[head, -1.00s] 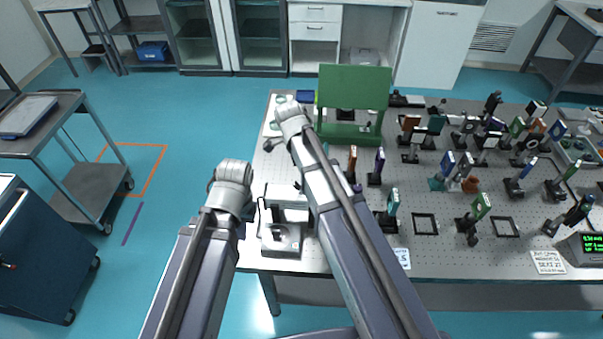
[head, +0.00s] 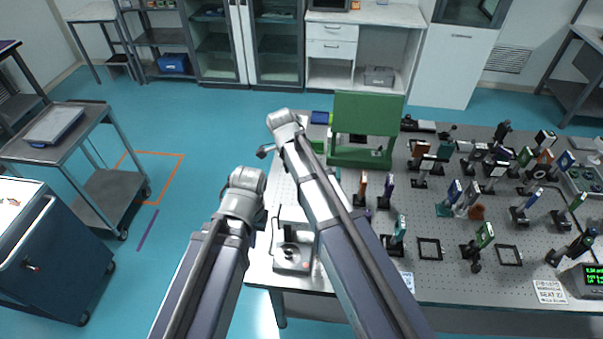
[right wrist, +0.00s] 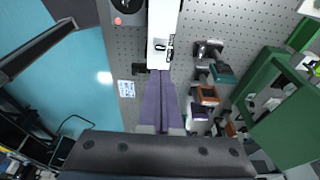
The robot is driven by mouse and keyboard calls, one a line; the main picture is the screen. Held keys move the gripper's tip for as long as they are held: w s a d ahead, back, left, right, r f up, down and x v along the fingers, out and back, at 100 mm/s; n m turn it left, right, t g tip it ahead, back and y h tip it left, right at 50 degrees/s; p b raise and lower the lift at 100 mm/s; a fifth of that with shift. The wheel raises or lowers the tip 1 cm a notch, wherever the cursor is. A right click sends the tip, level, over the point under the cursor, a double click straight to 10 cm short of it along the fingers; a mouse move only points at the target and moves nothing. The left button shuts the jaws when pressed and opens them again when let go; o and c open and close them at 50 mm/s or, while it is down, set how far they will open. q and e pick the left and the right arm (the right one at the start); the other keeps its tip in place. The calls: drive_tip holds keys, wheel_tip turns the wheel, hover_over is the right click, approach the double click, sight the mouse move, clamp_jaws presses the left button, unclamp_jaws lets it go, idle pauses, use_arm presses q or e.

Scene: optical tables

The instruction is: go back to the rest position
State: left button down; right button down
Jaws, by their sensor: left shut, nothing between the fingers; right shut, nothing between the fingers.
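My left arm comes up from the bottom in the head view. Its gripper (head: 277,224) is small and dark above the front left corner of the optical table (head: 330,287); it is shut and empty. My right arm reaches farther forward and hides most of what lies under it in the head view. In the right wrist view, my right gripper (right wrist: 162,82) has its fingers together with nothing between them, over the perforated tabletop.
A grey device (head: 292,258) stands at the table's front left corner. A green stand (head: 365,118) is behind the right arm. Several small optic mounts fill the table's right side.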

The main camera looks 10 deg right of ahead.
drive_tip(key=s+d+n+t+y, duration=0.1)
drive_tip(key=s+d+n, duration=0.4)
drive_tip(key=n, duration=0.6)
drive_tip(key=s+d+n+t+y, duration=0.1)
drive_tip(key=s+d+n, duration=0.1)
drive_tip(key=s+n, duration=0.65)
drive_tip(key=s+a+f+n+b, duration=0.2)
drive_tip(key=a+f+b, duration=0.3)
drive_tip(key=f+b, duration=0.3)
drive_tip(key=s+a+f+n+g+b, duration=0.1)
drive_tip(key=a+f+n+b, duration=0.2)
drive_tip(key=f+b, duration=0.6)
drive_tip(key=a+f, duration=0.1)
drive_tip(key=a, duration=0.1)
drive_tip(key=shift+s+a+h, duration=0.35)
drive_tip(key=shift+s+h, duration=0.05)
drive_tip(key=shift+n, duration=0.25)
